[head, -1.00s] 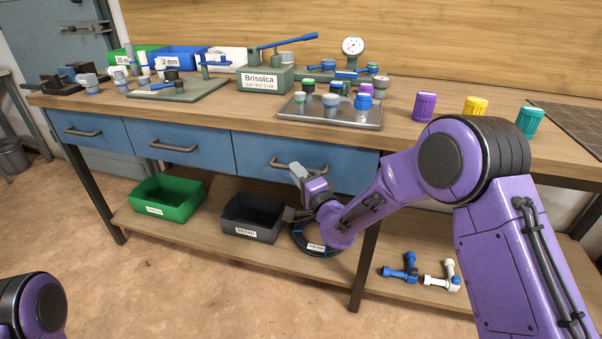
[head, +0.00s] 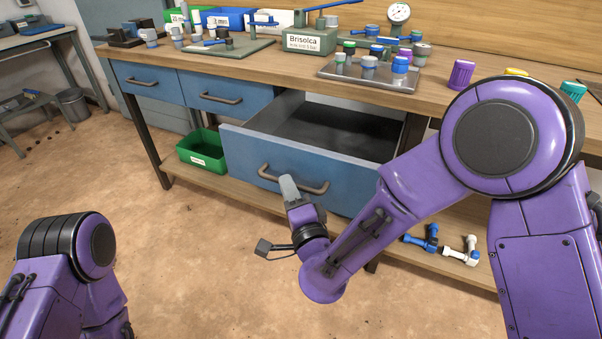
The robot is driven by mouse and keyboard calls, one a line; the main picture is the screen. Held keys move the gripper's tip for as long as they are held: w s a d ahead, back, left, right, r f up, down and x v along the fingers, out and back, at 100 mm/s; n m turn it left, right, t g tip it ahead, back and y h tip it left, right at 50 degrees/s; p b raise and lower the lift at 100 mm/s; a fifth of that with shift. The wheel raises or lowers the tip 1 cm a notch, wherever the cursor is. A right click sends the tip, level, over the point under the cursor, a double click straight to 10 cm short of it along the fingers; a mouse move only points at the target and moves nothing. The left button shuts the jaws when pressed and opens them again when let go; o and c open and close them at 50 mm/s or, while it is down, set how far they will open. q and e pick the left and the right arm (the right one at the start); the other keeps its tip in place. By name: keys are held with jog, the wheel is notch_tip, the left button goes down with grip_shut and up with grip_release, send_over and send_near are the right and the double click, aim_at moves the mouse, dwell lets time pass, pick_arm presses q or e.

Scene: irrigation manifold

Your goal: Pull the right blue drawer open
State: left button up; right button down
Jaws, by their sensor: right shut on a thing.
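The right blue drawer (head: 240,150) stands pulled well out from under the workbench, and its dark inside shows, looking empty. Its curved grey handle (head: 317,189) is on the front panel. My right gripper (head: 289,188) is at the handle's middle, shut on it, with the purple wrist below and in front. The gripper hides part of the handle. Of my left arm only purple links show at the lower left; its gripper is out of view.
Two other blue drawers, left (head: 150,80) and middle (head: 215,98), are closed. A green bin (head: 203,158) sits on the lower shelf left of the open drawer. Blue and white pipe fittings (head: 424,238) lie on the shelf at right. The floor in front is clear.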

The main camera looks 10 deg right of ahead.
jog(key=shift+s+a, duration=0.65)
jog(key=shift+s, duration=0.3)
jog(key=c, duration=1.1)
grip_release()
pick_arm(q)
jog(key=shift+f, duration=0.1)
